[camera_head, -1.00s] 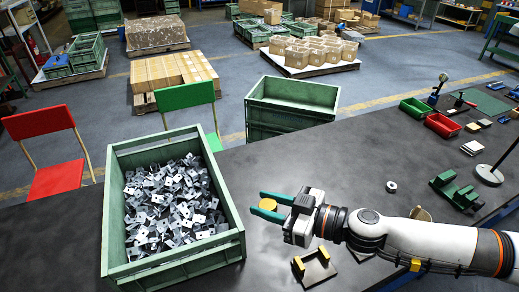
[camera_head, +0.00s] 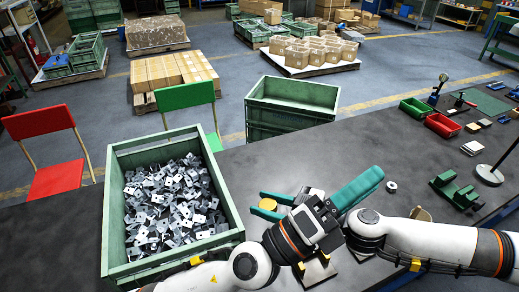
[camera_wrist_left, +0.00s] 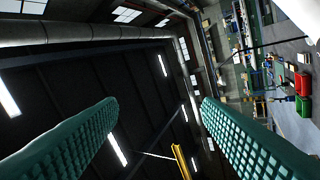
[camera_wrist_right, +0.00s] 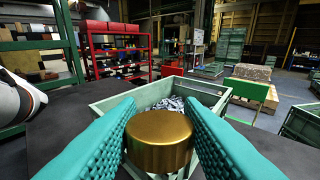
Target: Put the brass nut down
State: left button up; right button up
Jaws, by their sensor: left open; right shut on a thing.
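The brass nut (camera_head: 268,204), a short gold cylinder, is between the green fingers of my right gripper (camera_head: 275,205), which is shut on it. In the right wrist view the nut (camera_wrist_right: 160,140) sits between both fingertips, with a green crate beyond. In the head view it appears over the dark table, right of that crate. My left gripper (camera_head: 360,187) crosses in front of the right wrist, its green fingers pointing up and right. In the left wrist view its fingers (camera_wrist_left: 158,125) are wide apart with nothing between them.
The green crate (camera_head: 235,205) of stamped metal parts stands at left on the table (camera_head: 330,150). A small metal ring (camera_head: 391,187), a green fixture (camera_head: 456,190) and red and green bins (camera_head: 442,125) lie to the right. The table behind the grippers is clear.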

pick_arm(q)
jog(key=w+a+r+n+t, duration=0.3)
jog(key=w+a+r, duration=0.6)
jog(key=a+r, duration=0.3)
jog(key=s+d+m+g, duration=0.5)
jog(key=d+m+g, duration=0.4)
jog(key=g, duration=0.4)
jog(key=m+y, duration=0.1)
jog(key=y, duration=2)
send_over(269, 205)
jog(key=w+a, duration=0.1)
jog(key=a, duration=0.1)
notch_tip(269, 205, down, 14)
jog(key=f, duration=0.3)
jog(key=d+f, duration=0.1)
jog(key=f, duration=0.7)
jog(key=shift+s+d+f, duration=0.2)
jog(key=shift+s+d, duration=0.2)
